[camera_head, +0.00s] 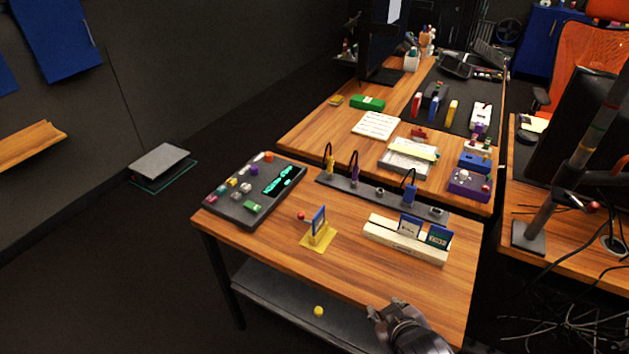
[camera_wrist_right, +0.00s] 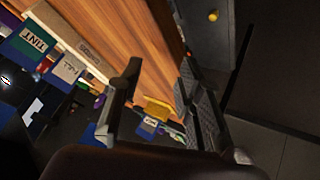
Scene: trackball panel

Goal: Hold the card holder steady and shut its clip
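The card holder (camera_head: 322,238), a small yellow stand on a yellow base, sits upright on the front wooden desk. A blue card (camera_head: 319,217) stands in it. I cannot tell how its clip stands. In the right wrist view the yellow holder (camera_wrist_right: 158,107) and its blue card (camera_wrist_right: 148,126) show beyond the fingers, apart from them. My right gripper (camera_head: 385,312) is over the desk's front edge, to the right of and nearer than the holder. In the wrist view its two fingers (camera_wrist_right: 158,90) are spread with nothing between them. My left gripper is not in view.
A dark panel with coloured buttons (camera_head: 232,207) lies left of the holder. A red ball (camera_head: 301,216) is beside it. A cream rack (camera_head: 380,236) with cards stands to the right. A dark strip with cables (camera_head: 335,183) lies behind. The desk in front is clear.

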